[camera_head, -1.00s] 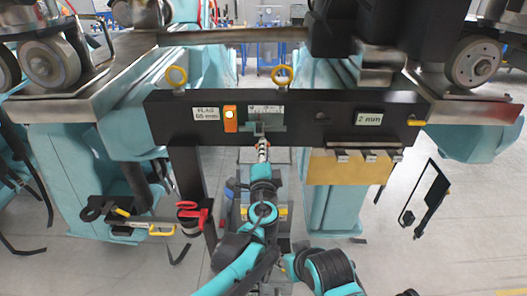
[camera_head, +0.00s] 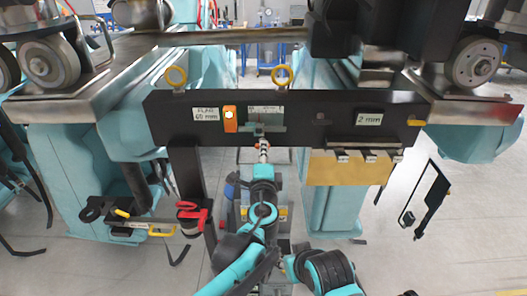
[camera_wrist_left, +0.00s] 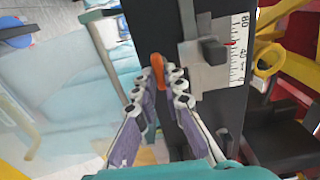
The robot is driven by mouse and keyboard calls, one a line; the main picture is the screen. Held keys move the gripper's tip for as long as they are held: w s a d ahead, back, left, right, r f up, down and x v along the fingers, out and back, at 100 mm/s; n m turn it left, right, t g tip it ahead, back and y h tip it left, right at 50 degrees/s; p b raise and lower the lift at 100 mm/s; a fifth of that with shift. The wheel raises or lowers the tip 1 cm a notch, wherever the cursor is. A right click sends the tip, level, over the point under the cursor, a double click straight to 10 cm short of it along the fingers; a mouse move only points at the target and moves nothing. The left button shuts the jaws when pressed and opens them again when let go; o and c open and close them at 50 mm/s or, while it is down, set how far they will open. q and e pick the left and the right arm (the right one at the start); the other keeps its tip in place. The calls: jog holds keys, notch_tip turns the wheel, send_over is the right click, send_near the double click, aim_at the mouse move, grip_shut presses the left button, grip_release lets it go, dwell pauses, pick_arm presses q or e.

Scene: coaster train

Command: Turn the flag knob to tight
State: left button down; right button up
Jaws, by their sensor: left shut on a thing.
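The flag knob (camera_wrist_left: 156,66) is an orange, elongated piece on the dark beam, below a grey slider (camera_wrist_left: 205,50) with a white scale. In the left wrist view it lies between the fingertips of my left gripper (camera_wrist_left: 160,80), which is shut on it. In the head view my left gripper (camera_head: 263,152) reaches up from below to the beam's lower edge, under the slider (camera_head: 260,128). Only small orange bits show around the fingertips there. I cannot read how tight the knob is. My right gripper is not in view.
The dark beam (camera_head: 285,140) carries a label reading 65 mm (camera_head: 206,114), an orange box with a lit lamp (camera_head: 230,119) and a 2 mm display (camera_head: 368,119). Red-handled tool (camera_head: 193,214) and holder stand lower left.

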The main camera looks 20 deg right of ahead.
pick_arm(q)
jog(key=c, duration=1.6)
grip_release()
jog(key=v, duration=1.2)
jog(key=a+f+n+g+y+b, duration=0.2)
jog(key=a+f+n+y, duration=0.3)
jog(key=a, duration=0.7)
jog(key=a+f+n+g+y+b, duration=0.25)
jog(key=a+f+n, duration=0.4)
jog(key=a, duration=0.55)
jog(key=s+a+f+n+g+h+b, duration=0.1)
jog(key=s+a+f+n+g+b, duration=0.1)
jog(key=s+f, duration=0.5)
jog(key=s+a+f+n+g+h+b, duration=0.1)
jog(key=s+a+f+n+g+b, duration=0.2)
jog(key=s+a+f+n, duration=0.3)
jog(key=shift+s+f+n+g, duration=0.4)
jog(key=shift+f+n+g, duration=0.05)
jog(key=shift+n, duration=0.5)
